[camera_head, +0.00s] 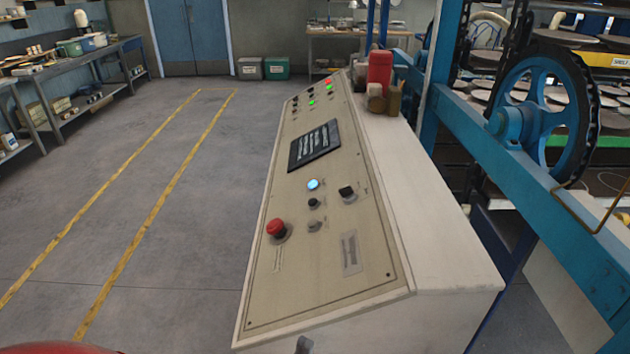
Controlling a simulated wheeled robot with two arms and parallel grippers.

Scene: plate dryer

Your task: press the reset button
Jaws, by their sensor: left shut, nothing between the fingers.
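The beige control panel (320,250) slopes across the middle of the head view. A blue-lit button (313,184) sits below its dark screen (314,146). A red mushroom button (275,228) is at the lower left of the panel. Small dark and grey controls and a black switch (347,192) lie near the blue button. Labels are too small to read, so I cannot tell which is the reset button. The dark tip of my left gripper (304,345) shows at the bottom edge, shut and apart from the buttons; the rest is cut off. My right gripper is out of view.
A red container (380,70) and small brown items stand on the console's far top. Blue machine framing with a large wheel (541,112) stands close on the right. The floor left of the console, with yellow lines (150,215), is clear.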

